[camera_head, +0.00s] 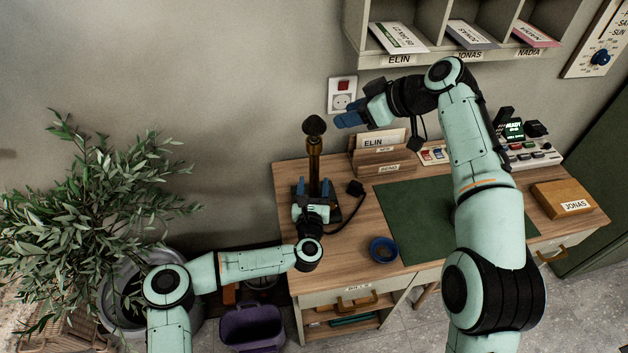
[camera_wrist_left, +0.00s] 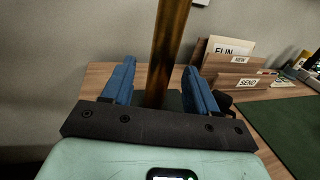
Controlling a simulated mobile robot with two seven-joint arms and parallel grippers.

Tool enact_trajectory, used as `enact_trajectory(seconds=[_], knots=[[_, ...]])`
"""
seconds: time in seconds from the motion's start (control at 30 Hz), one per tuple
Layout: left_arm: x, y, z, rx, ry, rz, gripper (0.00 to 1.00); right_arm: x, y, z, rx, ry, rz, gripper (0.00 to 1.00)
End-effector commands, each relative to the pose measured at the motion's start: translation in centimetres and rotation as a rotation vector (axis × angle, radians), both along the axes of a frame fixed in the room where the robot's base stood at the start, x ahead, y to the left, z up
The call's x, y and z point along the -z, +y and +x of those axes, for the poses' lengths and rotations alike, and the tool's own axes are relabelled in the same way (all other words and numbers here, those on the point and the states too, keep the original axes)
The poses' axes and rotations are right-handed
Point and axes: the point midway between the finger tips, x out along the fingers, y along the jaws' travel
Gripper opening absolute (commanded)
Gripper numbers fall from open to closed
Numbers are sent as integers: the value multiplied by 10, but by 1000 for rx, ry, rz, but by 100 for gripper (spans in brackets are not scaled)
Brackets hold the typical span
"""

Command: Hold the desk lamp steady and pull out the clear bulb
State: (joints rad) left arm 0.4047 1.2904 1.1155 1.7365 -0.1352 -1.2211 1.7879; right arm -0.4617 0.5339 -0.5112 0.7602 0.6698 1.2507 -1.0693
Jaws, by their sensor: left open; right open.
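The desk lamp (camera_head: 314,160) stands at the back left of the desk, a slim upright brass stem. A dark rounded piece (camera_head: 314,126) sits on its top; I cannot tell whether this is the clear bulb. My left gripper (camera_head: 313,187) is open low at the lamp, its blue fingers on either side of the stem. In the left wrist view, the stem (camera_wrist_left: 168,45) rises between the open fingers (camera_wrist_left: 158,85), with gaps visible at both sides. My right gripper (camera_head: 349,118) is open and empty, right of the lamp top and pointing towards it.
The wooden desk (camera_head: 340,255) carries a letter rack (camera_head: 383,163), a green mat (camera_head: 412,215), a blue ring (camera_head: 383,250) and a black plug (camera_head: 355,188). A wall socket (camera_head: 342,100) is behind. Shelves (camera_head: 395,60) hang above; a plant (camera_head: 90,215) stands left.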

Motion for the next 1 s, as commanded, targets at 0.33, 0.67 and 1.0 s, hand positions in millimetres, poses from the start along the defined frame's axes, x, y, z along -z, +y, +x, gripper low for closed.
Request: enact_trajectory(seconds=[0.33,0.67,1.0], knots=[[0,-2,23,2,0,0,58,0,0,0,0,0,0,43],[0,-2,23,1,-1,0,26,0,0,0,0,0,0,43],[0,-2,23,1,-1,0,0,0,0,0,0,0,0,43]])
